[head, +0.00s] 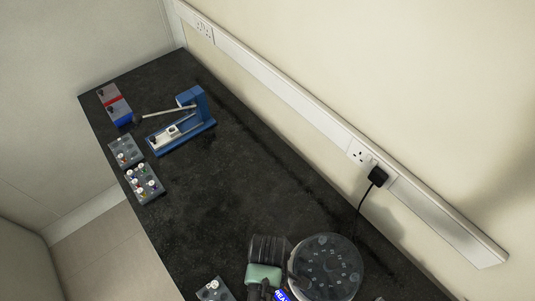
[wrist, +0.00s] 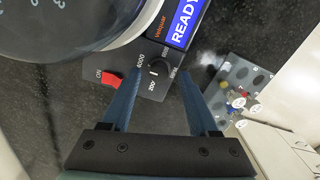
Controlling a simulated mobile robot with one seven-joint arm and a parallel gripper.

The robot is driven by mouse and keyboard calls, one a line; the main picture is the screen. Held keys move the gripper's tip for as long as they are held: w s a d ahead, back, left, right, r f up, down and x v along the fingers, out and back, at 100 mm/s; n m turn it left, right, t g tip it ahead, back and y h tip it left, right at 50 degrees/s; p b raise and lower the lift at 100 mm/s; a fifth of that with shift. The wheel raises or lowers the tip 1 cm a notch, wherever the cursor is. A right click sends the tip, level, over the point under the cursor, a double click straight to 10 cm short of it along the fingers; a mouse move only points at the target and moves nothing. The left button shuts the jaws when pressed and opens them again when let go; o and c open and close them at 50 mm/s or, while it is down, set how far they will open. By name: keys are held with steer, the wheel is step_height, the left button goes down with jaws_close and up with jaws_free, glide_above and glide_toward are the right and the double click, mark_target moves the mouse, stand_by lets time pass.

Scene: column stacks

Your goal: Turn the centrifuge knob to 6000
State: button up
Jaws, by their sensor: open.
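The centrifuge (head: 338,282) stands at the bottom of the head view, with a round clear lid and a blue display. In the wrist view its grey front panel carries the READY display (wrist: 181,25), a red ON switch (wrist: 112,80) and a small dark knob (wrist: 157,69) with speed numbers around it. The knob's pointer setting is too small to read surely. My gripper (wrist: 157,88) is open, its two blue fingers on either side of the knob, apart from it. In the head view my gripper hides part of the panel.
A rack with coloured caps (wrist: 236,88) stands right of the panel in the wrist view. On the dark bench (head: 225,170) are a blue lever press (head: 200,112), two tube racks (head: 143,182) and a red-and-blue box (head: 115,104). A black plug (head: 377,176) and cable run down the wall.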

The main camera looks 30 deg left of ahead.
steer(key=shift+f, duration=0.45)
jaws_close()
stand_by(0.3)
